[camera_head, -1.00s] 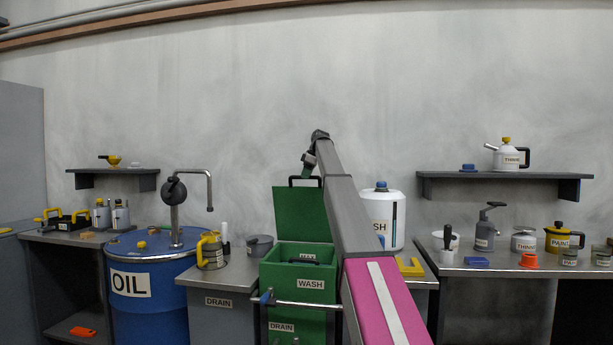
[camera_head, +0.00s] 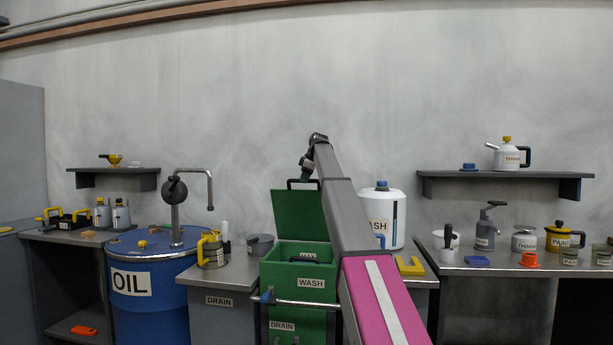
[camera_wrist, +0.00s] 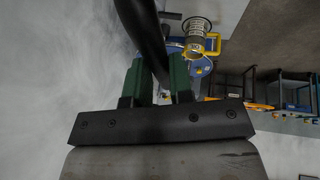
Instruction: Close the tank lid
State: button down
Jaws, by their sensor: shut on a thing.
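The green wash tank (camera_head: 284,298) stands at the centre of the head view, labelled WASH and DRAIN. Its green lid (camera_head: 298,215) is raised, standing steeply up at the back of the tank opening. A black handle sits at the lid's top edge, and my gripper (camera_head: 304,177) is there, partly hidden by my arm. In the wrist view the two green fingers of my gripper (camera_wrist: 160,80) are shut on the black handle bar (camera_wrist: 146,35). My arm hides the lid's right edge and the right part of the tank.
A blue OIL drum (camera_head: 150,300) with a pump and a yellow-handled can (camera_head: 212,252) stand to the left. A white wash container (camera_head: 383,220) stands behind my arm on the right. A metal bar (camera_head: 308,304) crosses the tank's front.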

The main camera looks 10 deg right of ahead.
jog(key=s+a+f+t, duration=0.3)
jog(key=s+f, duration=0.4)
jog(key=s, duration=0.3)
jog(key=s+a+f+n+t+h, duration=0.1)
jog(key=s+f, duration=0.4)
jog(key=f, duration=0.7)
jog(key=s+a+f+n+t, duration=0.1)
jog(key=s+f+t, duration=0.4)
jog(key=f, duration=0.8)
jog(key=shift+s+a+f+t+h, duration=0.3)
jog(key=shift+s+a+h, duration=0.15)
jog(key=shift+a, duration=0.45)
jog(key=c, duration=1)
grip_release()
jog(key=shift+s+r, duration=0.1)
jog(key=shift+s, duration=0.05)
jog(key=v, duration=1)
jog(key=shift+s+r, duration=0.15)
jog(key=shift+s, duration=0.05)
